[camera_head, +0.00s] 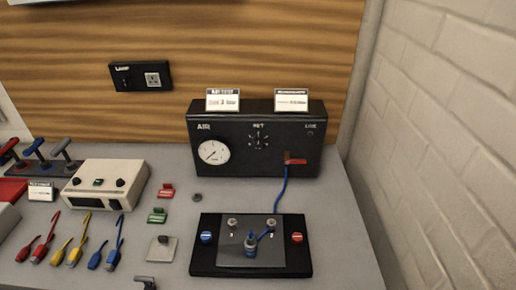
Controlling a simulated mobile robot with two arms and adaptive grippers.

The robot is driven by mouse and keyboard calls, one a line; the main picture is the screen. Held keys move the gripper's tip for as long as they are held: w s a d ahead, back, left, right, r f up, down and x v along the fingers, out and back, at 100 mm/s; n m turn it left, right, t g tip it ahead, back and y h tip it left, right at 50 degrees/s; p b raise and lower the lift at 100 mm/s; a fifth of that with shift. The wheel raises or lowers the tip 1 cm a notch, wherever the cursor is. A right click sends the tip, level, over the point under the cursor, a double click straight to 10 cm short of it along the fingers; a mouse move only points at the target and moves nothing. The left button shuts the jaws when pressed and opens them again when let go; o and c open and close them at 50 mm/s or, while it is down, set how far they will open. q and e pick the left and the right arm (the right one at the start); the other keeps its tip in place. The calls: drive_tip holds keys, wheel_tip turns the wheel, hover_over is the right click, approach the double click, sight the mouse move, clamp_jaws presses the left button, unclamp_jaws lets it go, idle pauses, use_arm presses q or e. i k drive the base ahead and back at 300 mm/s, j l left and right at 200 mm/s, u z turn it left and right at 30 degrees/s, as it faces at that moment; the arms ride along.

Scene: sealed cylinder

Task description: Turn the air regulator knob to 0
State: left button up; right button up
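The black air box (232,108) stands at the back of the bench. On its front are a white round gauge (213,152) under the word AIR and a dial with a ring of pale marks (259,141). The dark regulator knob seems to be at the middle of that ring; its pointer and the numbers are too small to read. A red lever (295,160) lies level at the box's lower right, above a blue hose (283,188). The gauge needle points to the lower left. Neither of my grippers shows in this view.
A black plate (205,267) with a small blue-topped cylinder (250,245) and the hose lies in front. A beige box (105,184), several coloured leads (78,241) and small clips (166,190) fill the left. A brick wall (450,130) bounds the right.

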sight(258, 141)
drive_tip(key=k+j, duration=0.1)
drive_tip(key=j, duration=0.5)
drive_tip(key=j+z, duration=0.1)
drive_tip(key=j, duration=0.5)
drive_tip(key=k+j+z, duration=0.1)
drive_tip(key=j+z, duration=0.15)
drive_tip(key=k+j+z, duration=0.1)
drive_tip(key=j+z, duration=0.15)
drive_tip(key=l+u, duration=0.25)
drive_tip(key=i+l+u, duration=0.1)
drive_tip(key=u, duration=0.15)
